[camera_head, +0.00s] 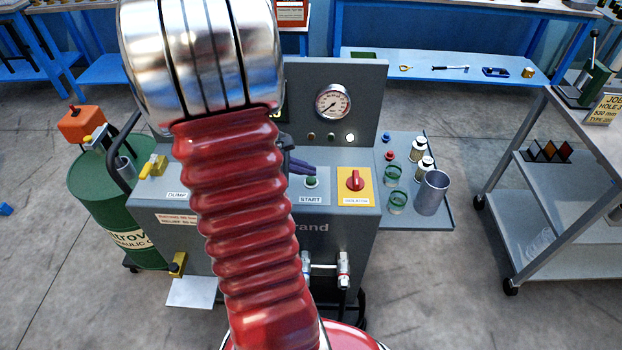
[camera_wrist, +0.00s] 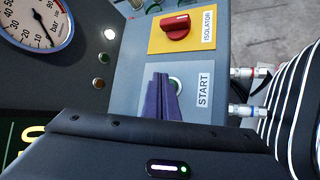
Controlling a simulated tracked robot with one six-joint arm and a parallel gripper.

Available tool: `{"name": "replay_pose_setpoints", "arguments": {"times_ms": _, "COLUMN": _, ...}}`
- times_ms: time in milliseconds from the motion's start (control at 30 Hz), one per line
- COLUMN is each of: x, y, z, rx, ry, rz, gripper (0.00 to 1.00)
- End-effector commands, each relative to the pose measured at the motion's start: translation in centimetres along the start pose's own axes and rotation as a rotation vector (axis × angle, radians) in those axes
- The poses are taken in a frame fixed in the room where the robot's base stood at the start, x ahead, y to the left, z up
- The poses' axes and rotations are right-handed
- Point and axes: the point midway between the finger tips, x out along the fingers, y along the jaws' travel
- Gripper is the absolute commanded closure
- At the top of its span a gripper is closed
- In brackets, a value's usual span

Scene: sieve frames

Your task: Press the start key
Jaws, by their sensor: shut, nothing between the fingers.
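The start key is a green round button (camera_head: 311,181) with a pale ring, above a white START label (camera_head: 311,200) on the grey machine's top panel. My gripper (camera_head: 304,168) is shut and empty, its dark purple fingers close to the button's upper left in the head view. In the wrist view the shut fingers (camera_wrist: 161,98) cover most of the button, and part of its ring (camera_wrist: 176,84) shows beside them. I cannot tell whether the fingertips touch the button.
A red isolator knob (camera_head: 355,180) on a yellow plate sits right of the start button. A pressure gauge (camera_head: 333,102) and small lamps are on the upright panel behind. A side shelf (camera_head: 437,217) holds jars and a metal cup. A green drum (camera_head: 110,205) stands left.

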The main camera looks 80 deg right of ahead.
Motion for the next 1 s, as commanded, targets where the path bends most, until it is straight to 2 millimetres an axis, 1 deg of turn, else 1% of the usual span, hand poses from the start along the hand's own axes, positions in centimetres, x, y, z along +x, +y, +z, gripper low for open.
{"name": "replay_pose_setpoints", "arguments": {"times_ms": 700, "x": 0.02, "y": -0.01, "z": 0.02, "rx": 0.0, "ry": 0.0, "rz": 0.0, "gripper": 1.0}}
{"name": "replay_pose_setpoints", "arguments": {"times_ms": 1000, "x": 0.5, "y": -0.37, "z": -0.28, "rx": 0.0, "ry": 0.0, "rz": -0.001, "gripper": 1.0}}
